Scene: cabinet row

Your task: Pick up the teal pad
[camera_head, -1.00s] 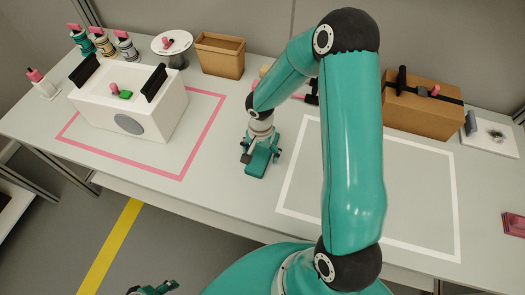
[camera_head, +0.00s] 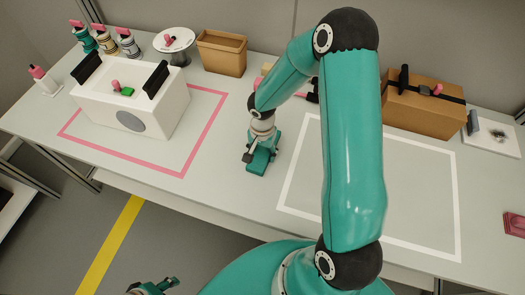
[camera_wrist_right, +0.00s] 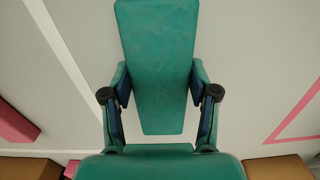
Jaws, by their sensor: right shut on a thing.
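The teal pad (camera_wrist_right: 156,75) fills the upper middle of the right wrist view as a flat, tapered teal block. In the head view the pad (camera_head: 259,162) lies on the table between the pink and white outlines, partly hidden by my gripper. My right gripper (camera_head: 262,146) is over it, pointing down. In the right wrist view the fingers of my right gripper (camera_wrist_right: 159,100) are shut on the pad's two sides. Whether the pad touches the table cannot be told. My left gripper (camera_head: 155,288) is low at the bottom edge, away from the table, with its fingers only partly seen.
A white bin (camera_head: 132,105) with black handles stands in the pink outline (camera_head: 205,140). The white outline (camera_head: 450,185) is partly hidden by my right arm. A cardboard box (camera_head: 422,108), an open brown box (camera_head: 222,53) and several bottles stand at the back.

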